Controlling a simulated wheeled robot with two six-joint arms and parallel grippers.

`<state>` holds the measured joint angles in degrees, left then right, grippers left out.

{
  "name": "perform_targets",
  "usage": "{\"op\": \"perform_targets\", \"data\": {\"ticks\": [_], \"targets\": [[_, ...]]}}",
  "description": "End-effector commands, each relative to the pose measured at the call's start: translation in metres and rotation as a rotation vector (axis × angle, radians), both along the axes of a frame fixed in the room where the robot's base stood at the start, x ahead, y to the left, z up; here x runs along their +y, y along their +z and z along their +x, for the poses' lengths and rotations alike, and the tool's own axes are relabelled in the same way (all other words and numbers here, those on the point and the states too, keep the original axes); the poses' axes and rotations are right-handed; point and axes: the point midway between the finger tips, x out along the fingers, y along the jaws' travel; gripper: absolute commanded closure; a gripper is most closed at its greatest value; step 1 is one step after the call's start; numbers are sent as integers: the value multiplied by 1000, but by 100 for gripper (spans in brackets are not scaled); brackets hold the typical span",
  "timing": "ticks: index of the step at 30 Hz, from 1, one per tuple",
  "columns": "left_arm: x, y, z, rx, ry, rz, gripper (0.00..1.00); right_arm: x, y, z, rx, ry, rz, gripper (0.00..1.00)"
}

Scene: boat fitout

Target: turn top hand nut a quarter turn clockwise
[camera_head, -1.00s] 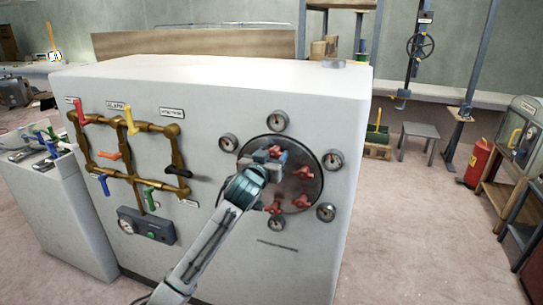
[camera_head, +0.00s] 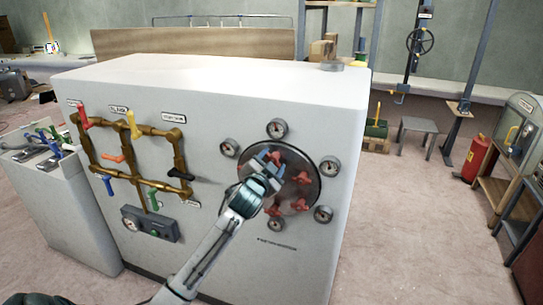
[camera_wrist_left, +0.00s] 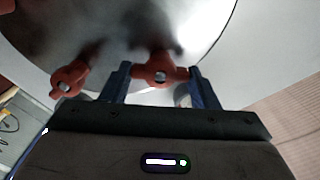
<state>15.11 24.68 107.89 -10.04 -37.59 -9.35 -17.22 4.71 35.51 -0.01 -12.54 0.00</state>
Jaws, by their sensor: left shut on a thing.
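A round dark hatch plate (camera_head: 293,190) on the front of the white cabinet carries several red hand nuts. The top hand nut (camera_head: 276,156) is at the upper part of the plate, partly covered by my left gripper (camera_head: 267,166). In the left wrist view a red nut (camera_wrist_left: 160,72) with a grey stud end lies between the two blue fingers of my left gripper (camera_wrist_left: 160,85), which is shut on it. Another red nut (camera_wrist_left: 70,77) is left of the fingers, outside them. Red nuts also show at the right (camera_head: 302,177) and bottom (camera_head: 272,210) of the plate. My right gripper is not in view.
Several round gauges (camera_head: 277,128) ring the plate. Brass pipes (camera_head: 150,126) with coloured valve handles and a small grey control box (camera_head: 152,224) are on the cabinet (camera_head: 200,80) front, to the left. The floor (camera_head: 400,220) right of the cabinet is clear.

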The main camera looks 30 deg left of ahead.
Motion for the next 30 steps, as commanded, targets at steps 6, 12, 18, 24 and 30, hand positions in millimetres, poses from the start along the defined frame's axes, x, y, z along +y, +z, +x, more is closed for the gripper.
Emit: {"op": "perform_targets", "data": {"ticks": [6, 12, 18, 24, 30], "targets": [[-1, 2, 0, 51, 0, 200, 68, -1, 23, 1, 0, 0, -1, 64], [-1, 2, 0, 95, 0, 381, 68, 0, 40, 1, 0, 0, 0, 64], [-1, 1, 0, 134, 0, 545, 68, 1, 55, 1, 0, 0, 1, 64], [-1, 0, 0, 162, 0, 669, 68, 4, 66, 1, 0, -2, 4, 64], [-1, -2, 0, 180, -1, 746, 68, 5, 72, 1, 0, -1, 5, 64]]}}
